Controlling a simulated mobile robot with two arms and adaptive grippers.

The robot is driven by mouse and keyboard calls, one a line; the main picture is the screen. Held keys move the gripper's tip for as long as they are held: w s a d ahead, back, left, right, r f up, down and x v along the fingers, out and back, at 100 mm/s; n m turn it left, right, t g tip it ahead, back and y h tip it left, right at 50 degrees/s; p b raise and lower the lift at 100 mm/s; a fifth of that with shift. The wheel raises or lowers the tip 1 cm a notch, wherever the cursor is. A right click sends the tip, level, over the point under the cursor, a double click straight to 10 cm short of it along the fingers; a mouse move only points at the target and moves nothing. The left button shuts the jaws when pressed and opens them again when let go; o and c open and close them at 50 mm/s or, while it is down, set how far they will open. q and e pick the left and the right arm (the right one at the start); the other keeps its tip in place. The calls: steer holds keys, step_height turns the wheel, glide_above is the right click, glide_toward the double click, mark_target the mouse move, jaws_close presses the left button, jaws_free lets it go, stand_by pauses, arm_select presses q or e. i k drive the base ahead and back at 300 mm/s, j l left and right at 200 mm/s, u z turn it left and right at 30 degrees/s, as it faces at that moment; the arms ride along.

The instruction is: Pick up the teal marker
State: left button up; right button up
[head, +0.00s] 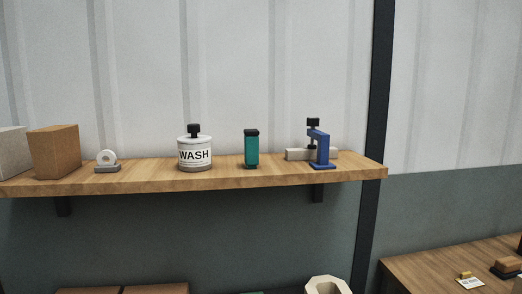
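The teal marker (251,150) stands upright on the wooden shelf (230,181). It is a short teal block with a black top. It is right of a white jar labelled WASH (195,155) and left of a blue clamp (321,149), with clear gaps on both sides. Neither of my grippers shows in the head view.
On the shelf's left are a pale block (13,153), a brown block (55,151) and a tape dispenser (107,161). A ribbed wall is behind the shelf, and a dark post (376,120) stands near its right end. A wooden table (430,268) is at lower right.

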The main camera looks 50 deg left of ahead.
mark_target(251, 138)
steer(key=u, duration=1.7)
